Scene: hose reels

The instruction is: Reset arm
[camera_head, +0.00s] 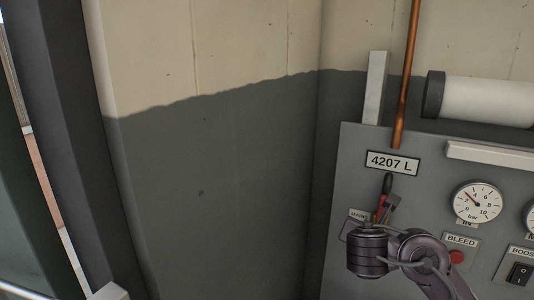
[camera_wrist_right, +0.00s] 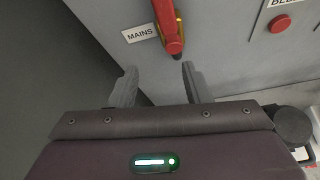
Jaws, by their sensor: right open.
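My right gripper (camera_wrist_right: 158,82) is open, its two grey fingers apart with nothing visible between them. In the head view my right wrist is in front of the panel at the lower right and hides part of it. A red lever with a yellow edge (camera_wrist_right: 169,32) is on the panel just beyond the fingertips, beside the MAINS label (camera_wrist_right: 139,33). In the head view the red lever (camera_head: 380,209) shows just above my wrist, with a black end above it. Whether a finger touches the lever cannot be told. My left gripper is not in view.
The grey panel (camera_head: 350,150) carries a 4207 L plate (camera_head: 392,163), a pressure gauge (camera_head: 478,202), a red BLEED button (camera_head: 457,257) and a BOOST switch (camera_head: 521,273). A copper pipe (camera_head: 406,75) rises above it. A dark post (camera_head: 70,130) stands at the left.

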